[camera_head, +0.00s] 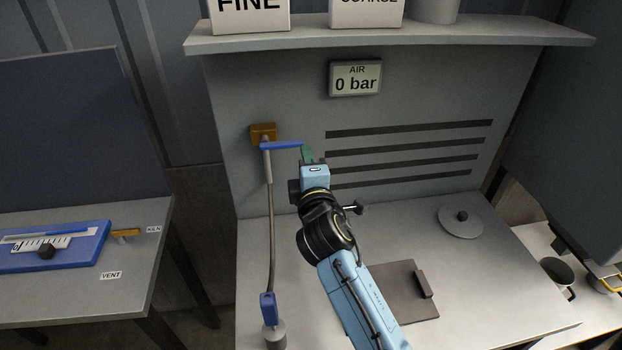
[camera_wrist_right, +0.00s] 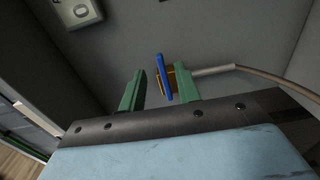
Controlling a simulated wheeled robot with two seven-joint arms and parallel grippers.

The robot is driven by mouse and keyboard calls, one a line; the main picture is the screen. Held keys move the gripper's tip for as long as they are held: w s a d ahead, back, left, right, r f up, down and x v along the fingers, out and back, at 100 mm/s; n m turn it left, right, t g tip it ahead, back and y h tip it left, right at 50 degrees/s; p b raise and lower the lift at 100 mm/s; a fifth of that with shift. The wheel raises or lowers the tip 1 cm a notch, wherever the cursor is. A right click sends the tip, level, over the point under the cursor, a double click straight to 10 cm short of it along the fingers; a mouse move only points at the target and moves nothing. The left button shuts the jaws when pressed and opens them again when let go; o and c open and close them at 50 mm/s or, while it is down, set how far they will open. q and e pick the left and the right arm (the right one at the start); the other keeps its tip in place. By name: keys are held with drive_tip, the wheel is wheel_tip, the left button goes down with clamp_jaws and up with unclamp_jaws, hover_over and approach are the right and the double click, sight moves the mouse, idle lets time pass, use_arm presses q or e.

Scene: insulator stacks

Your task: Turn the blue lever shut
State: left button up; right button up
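The blue lever (camera_head: 283,146) lies about level in the head view, reaching right from an orange-brown valve block (camera_head: 263,131) on the grey back panel. A grey hose (camera_head: 271,230) runs down from the valve. My right gripper (camera_head: 309,156) is at the lever's free right end. In the right wrist view, the lever (camera_wrist_right: 163,76) shows in the gap between the two green fingers of my right gripper (camera_wrist_right: 160,80), nearer the right finger. The fingers stand apart; whether one touches the lever I cannot tell. My left gripper is not in view.
A display (camera_head: 356,79) on the panel reads AIR 0 bar. A shelf (camera_head: 400,34) with labelled boxes juts out above. On the bench are a dark plate (camera_head: 397,292), a round lid (camera_head: 461,220) and a blue hose fitting (camera_head: 268,308). A side table (camera_head: 90,290) stands left.

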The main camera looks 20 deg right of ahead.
drive_tip(key=s, duration=0.3)
drive_tip(key=s+a, duration=0.1)
drive_tip(key=s, duration=0.1)
drive_tip(key=shift+s+a, duration=0.1)
drive_tip(key=shift+s, duration=0.3)
